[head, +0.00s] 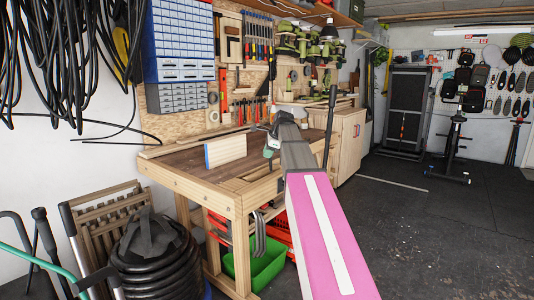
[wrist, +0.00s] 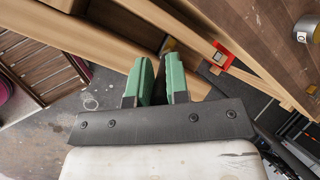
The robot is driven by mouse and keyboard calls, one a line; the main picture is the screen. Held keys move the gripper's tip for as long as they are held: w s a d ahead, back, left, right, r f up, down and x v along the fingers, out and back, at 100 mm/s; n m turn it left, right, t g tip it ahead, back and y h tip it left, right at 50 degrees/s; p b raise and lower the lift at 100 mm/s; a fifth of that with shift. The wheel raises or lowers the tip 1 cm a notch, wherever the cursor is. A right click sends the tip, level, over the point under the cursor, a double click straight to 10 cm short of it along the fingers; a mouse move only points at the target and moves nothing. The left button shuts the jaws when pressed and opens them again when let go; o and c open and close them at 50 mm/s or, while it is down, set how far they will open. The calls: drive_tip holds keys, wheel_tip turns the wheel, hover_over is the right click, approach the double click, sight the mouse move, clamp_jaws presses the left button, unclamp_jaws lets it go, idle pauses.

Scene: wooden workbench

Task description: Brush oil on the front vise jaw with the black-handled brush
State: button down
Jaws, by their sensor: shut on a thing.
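My gripper (wrist: 158,72) has green fingers, closed on a dark, narrow thing that fits the black-handled brush (wrist: 159,88). A small yellowish-grey end (wrist: 168,45) shows just past the fingertips. Most of the brush is hidden by the fingers. In the head view my gripper (head: 269,150) is at the right part of the workbench (head: 195,166), largely covered by my arm. In the wrist view long pale wooden bars (wrist: 150,14) run diagonally beyond the fingertips. I cannot tell which of them is the front vise jaw, or whether the brush touches wood.
A pale board (head: 225,150) stands on the bench. A small red-framed thing (wrist: 222,55) and a grey can (wrist: 303,30) show in the wrist view. A green crate (head: 262,264) sits below the bench. Coiled black hose (head: 152,258) lies at left; the floor at right is open.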

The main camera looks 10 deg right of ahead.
drive_tip(key=shift+r, duration=3.15)
drive_tip(key=shift+r, duration=1.35)
